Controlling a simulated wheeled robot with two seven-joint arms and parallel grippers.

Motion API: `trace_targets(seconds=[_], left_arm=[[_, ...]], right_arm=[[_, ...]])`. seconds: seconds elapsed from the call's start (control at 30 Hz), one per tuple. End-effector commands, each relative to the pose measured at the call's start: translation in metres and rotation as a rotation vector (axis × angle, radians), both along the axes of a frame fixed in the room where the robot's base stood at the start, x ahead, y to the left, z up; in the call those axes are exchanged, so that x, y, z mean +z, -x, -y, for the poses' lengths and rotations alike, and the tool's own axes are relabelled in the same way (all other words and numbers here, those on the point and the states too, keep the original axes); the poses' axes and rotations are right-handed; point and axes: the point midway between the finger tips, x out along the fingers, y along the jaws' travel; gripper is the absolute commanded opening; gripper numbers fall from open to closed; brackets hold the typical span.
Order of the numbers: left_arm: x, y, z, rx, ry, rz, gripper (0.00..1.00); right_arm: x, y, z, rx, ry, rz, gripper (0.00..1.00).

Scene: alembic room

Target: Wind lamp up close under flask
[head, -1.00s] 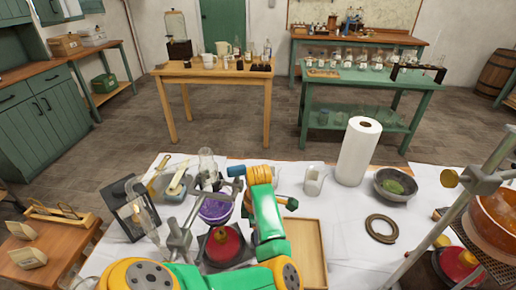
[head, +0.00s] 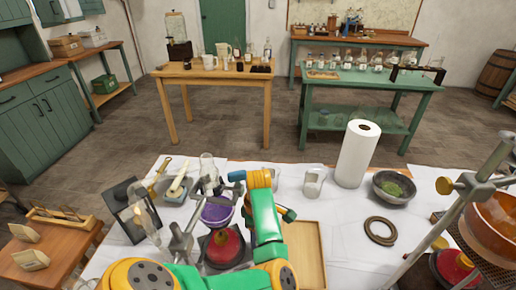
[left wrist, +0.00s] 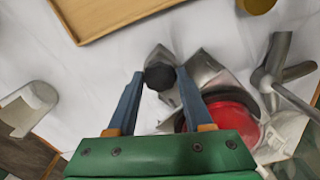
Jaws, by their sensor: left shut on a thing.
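The red lamp (head: 224,249) stands on a dark lab jack (head: 208,268) in the head view. The flask (head: 216,213) with purple contents is clamped on a metal stand just above and slightly behind it; I cannot tell the exact gap. In the left wrist view the lamp (left wrist: 232,112) shows partly behind the right finger. My left gripper (left wrist: 160,76) is shut on a black knob (left wrist: 160,77) at the jack's metal side. In the head view my own arm hides this grip. My right gripper is not in view.
A wooden tray (head: 318,262) lies right of my left arm. A glass beaker (head: 314,184), a paper roll (head: 358,155), a mortar (head: 394,187) and a dark ring (head: 381,231) stand farther right. A second stand with a copper bowl (head: 497,222) is at the right edge.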

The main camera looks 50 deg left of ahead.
Motion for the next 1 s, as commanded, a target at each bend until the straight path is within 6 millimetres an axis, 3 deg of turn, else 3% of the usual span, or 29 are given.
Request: trace_targets(seconds=[0.1,0.13,0.17,0.47,0.57,0.7,0.8,1.0], left_arm=[[0.002,-0.001,-0.001,0.0,-0.004,0.006,0.0],[0.002,-0.002,-0.001,0.001,-0.004,0.006,0.54],[0.002,-0.002,-0.001,0.001,-0.004,0.006,0.62],[0.002,-0.001,0.0,0.001,-0.001,0.003,0.64],[0.014,-0.001,-0.001,0.002,-0.003,0.005,0.64],[0.045,-0.002,-0.001,0.003,-0.005,0.009,0.64],[0.066,-0.002,0.0,0.003,-0.002,0.008,0.64],[0.073,-0.001,0.0,0.001,-0.003,0.003,0.64]], right_arm=[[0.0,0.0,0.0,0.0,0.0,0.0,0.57],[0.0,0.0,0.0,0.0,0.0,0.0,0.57],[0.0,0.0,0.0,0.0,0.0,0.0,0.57],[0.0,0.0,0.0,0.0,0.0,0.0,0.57],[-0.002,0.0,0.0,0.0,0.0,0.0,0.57],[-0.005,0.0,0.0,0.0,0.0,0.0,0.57],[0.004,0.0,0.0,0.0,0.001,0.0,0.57],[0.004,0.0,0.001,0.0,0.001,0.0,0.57]])
